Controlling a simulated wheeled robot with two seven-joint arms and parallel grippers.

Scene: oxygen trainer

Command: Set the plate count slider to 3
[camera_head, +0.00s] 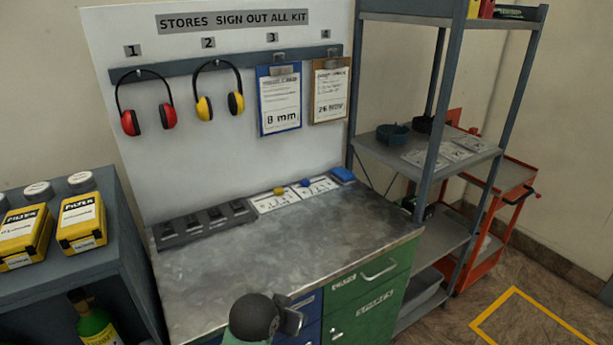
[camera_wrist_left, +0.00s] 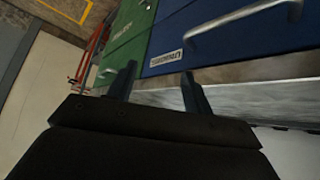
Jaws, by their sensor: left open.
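Two white slider cards lie at the back of the metal bench top, one with a yellow knob (camera_head: 279,191) and one with a blue knob (camera_head: 305,183). Their print is too small to read, so I cannot tell which is the plate count slider. My left gripper (camera_head: 292,320) is low at the bench's front edge, well short of the cards. In the left wrist view its two dark fingers (camera_wrist_left: 158,75) are apart and empty, facing the drawer fronts. My right gripper is not in view.
The bench top (camera_head: 310,240) is clear in front of the cards. A dark switch strip (camera_head: 205,222) lies left of them and a blue block (camera_head: 342,174) right. A blue drawer (camera_wrist_left: 215,40) and a green drawer (camera_wrist_left: 130,35) are close to the left gripper. Shelving (camera_head: 430,165) stands right.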

